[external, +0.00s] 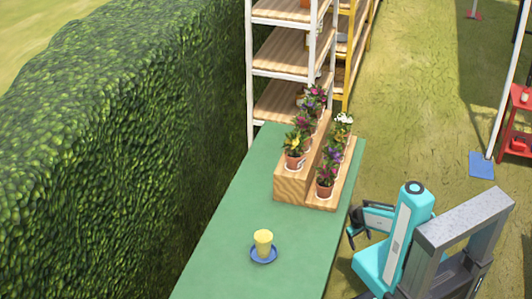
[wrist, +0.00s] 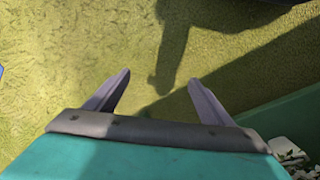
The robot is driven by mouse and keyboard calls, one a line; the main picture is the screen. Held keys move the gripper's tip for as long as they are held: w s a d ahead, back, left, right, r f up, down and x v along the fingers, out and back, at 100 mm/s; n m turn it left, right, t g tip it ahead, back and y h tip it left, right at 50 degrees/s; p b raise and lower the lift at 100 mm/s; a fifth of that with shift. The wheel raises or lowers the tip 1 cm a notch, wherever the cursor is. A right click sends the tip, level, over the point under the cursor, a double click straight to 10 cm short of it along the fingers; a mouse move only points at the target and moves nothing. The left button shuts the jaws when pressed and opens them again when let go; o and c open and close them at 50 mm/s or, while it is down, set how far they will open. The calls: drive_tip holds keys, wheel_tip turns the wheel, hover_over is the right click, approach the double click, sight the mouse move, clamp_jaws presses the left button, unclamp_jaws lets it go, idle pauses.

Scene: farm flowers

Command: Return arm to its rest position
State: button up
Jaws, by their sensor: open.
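My gripper (external: 354,226) is at the right edge of the green table (external: 215,240) in the external view, close to the wooden plant stand. In the wrist view my gripper (wrist: 158,92) shows two grey fingers spread apart with nothing between them. Below them is grassy ground with the arm's shadow. My teal arm is folded low near its base, to the right of the table.
A wooden stepped stand (external: 290,187) with several potted flowers is on the table. A hedge (external: 110,150) lines the left, and shelves (external: 290,65) stand behind. Open grass (external: 420,110) lies right of the table.

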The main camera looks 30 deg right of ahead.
drive_tip(key=s+a+f+g+y, duration=0.1)
drive_tip(key=s+a+g, duration=0.1)
drive_tip(key=s+a, duration=0.4)
drive_tip(key=s+a+g+y, duration=0.2)
drive_tip(key=s+a, duration=0.5)
drive_tip(key=s, duration=0.6)
drive_tip(key=shift+s+a+f+g, duration=0.25)
drive_tip(key=shift+s+f+g, duration=0.1)
drive_tip(key=shift+g, duration=0.15)
